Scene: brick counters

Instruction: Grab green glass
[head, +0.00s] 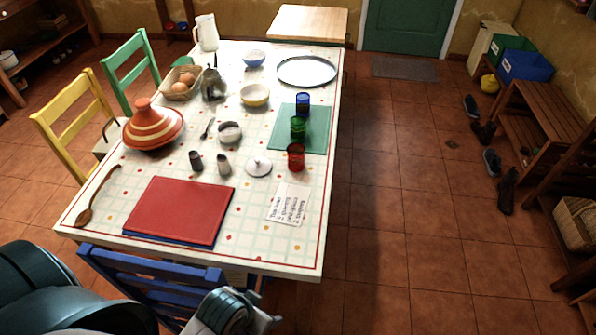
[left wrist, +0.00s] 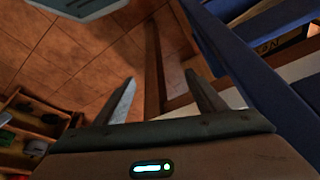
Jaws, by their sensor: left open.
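The green glass (head: 298,128) stands on a green mat (head: 287,140) at the right side of the table. A blue glass (head: 302,104) stands behind it and a red glass (head: 296,156) stands in front of it. My left gripper (head: 272,322) is low at the bottom of the head view, by the table's front edge and far from the green glass. In the left wrist view my left gripper (left wrist: 160,95) has its two fingers spread with nothing between them. No glass shows in the left wrist view. My right gripper is not seen.
A blue chair (head: 145,280) stands at the table's near edge, close to my left arm; it also shows in the left wrist view (left wrist: 235,55). A red board (head: 180,208), a paper note (head: 288,203) and a white lid (head: 258,166) lie on the table.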

